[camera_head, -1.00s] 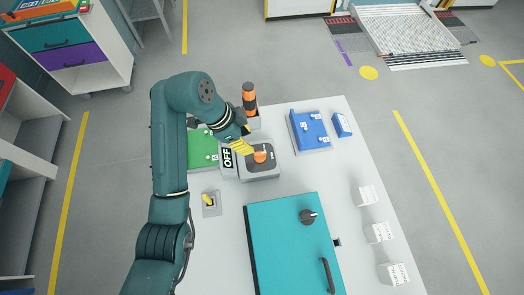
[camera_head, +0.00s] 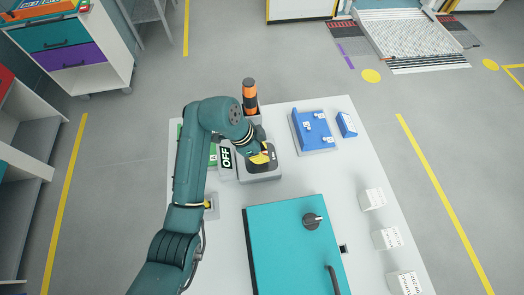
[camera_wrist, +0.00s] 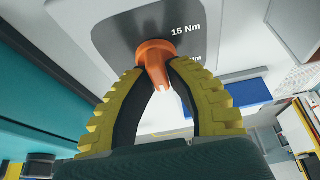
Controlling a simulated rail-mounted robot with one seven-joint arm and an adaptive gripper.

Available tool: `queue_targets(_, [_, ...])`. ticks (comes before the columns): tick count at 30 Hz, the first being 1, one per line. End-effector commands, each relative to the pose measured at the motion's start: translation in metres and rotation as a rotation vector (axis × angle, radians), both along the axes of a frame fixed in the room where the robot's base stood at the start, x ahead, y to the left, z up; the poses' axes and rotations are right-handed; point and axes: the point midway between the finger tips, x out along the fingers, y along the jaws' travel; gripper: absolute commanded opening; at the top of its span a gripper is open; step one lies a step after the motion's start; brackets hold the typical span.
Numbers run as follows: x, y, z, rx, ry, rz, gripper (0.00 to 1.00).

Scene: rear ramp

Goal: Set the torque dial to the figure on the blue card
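The torque dial is an orange knob (camera_wrist: 155,52) on a dark plate in a light grey box (camera_head: 262,176). In the wrist view, "15 Nm" and a partly hidden second mark show beside it. My gripper (camera_wrist: 160,70) has its yellow, black-lined fingers on both sides of the knob's narrow grip, seemingly touching it. In the head view, my gripper (camera_head: 262,157) covers the knob. A small blue card-like stand (camera_head: 346,124) is at the table's far right; its figure is too small to read. The knob's exact pointing direction is unclear.
An "OFF" sign (camera_head: 227,158) and an orange-black beacon (camera_head: 250,97) stand close to my wrist. A teal panel (camera_head: 280,245) with a black knob lies nearer. White cards (camera_head: 386,239) line the right edge.

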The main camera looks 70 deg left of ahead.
Motion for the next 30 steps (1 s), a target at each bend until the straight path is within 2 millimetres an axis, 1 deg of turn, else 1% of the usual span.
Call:
queue_targets(1, [0.0,0.0,0.0001,0.0,0.0,0.0,0.05])
queue_targets(2, [0.0,0.0,0.0001,0.0,0.0,0.0,0.0])
queue_targets(14, [-0.0001,-0.0003,-0.0004,-0.002,0.0,0.004,0.0])
queue_targets(19, [-0.0002,-0.0006,0.0011,-0.002,0.001,0.035,0.0])
queue_targets(26, [-0.0005,-0.0007,0.0038,-0.004,0.003,0.155,0.0])
queue_targets(30, [-0.0004,-0.0006,0.0053,-0.003,0.003,0.269,0.0])
